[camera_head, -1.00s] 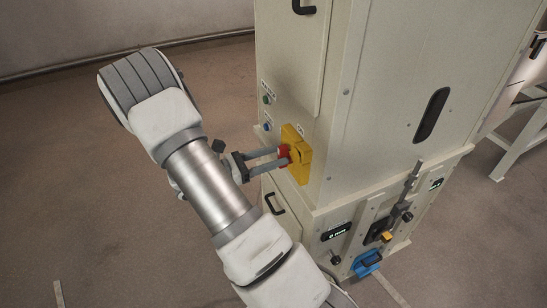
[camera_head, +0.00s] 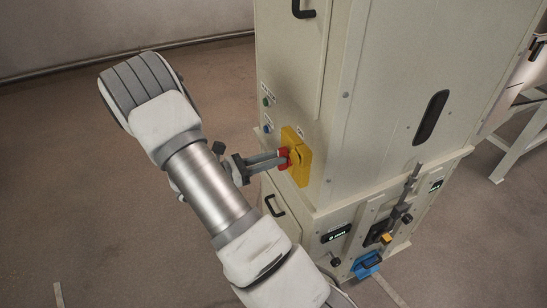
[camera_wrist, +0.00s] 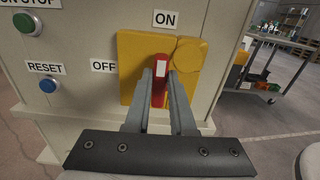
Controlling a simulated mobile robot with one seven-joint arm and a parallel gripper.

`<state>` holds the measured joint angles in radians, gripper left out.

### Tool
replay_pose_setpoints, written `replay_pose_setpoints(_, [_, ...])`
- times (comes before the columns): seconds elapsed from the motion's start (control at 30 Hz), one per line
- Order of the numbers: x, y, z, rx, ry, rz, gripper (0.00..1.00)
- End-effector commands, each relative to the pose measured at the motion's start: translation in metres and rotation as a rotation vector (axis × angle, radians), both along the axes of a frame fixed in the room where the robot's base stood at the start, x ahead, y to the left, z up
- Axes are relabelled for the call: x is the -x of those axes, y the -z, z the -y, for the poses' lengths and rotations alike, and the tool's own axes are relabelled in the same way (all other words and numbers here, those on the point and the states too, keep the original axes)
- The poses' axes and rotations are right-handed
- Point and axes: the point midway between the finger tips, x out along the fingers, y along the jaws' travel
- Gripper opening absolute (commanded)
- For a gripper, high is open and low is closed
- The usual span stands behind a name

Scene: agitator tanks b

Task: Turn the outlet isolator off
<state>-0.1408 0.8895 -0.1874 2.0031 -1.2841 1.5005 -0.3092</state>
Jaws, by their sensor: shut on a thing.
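The outlet isolator is a yellow plate (camera_wrist: 132,62) on the cream cabinet, with a red handle (camera_wrist: 160,72) that carries a white mark. In the wrist view the handle stands upright, pointing at the ON label (camera_wrist: 166,20). The OFF label (camera_wrist: 103,65) is to the left of the plate. My gripper (camera_wrist: 161,78) is shut on the red handle, one finger on each side. The head view shows the yellow plate (camera_head: 301,166) side-on, with my gripper (camera_head: 282,160) reaching it from the left; the red handle is partly hidden by the fingers there.
A green button (camera_wrist: 27,23) and a blue RESET button (camera_wrist: 47,85) sit left of the isolator. Lower on the cabinet are a black pull handle (camera_head: 274,205) and a blue fitting (camera_head: 367,264). Open floor lies to the left.

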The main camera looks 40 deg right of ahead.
Motion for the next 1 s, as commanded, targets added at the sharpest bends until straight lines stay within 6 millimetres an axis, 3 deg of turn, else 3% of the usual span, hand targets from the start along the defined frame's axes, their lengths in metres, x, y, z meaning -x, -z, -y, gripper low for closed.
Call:
replay_pose_setpoints(0.37, [-0.004, -0.006, 0.001, -0.053, -0.001, -0.226, 0.00])
replay_pose_setpoints(1.0, [-0.013, 0.003, 0.003, -0.196, 0.000, -0.814, 0.00])
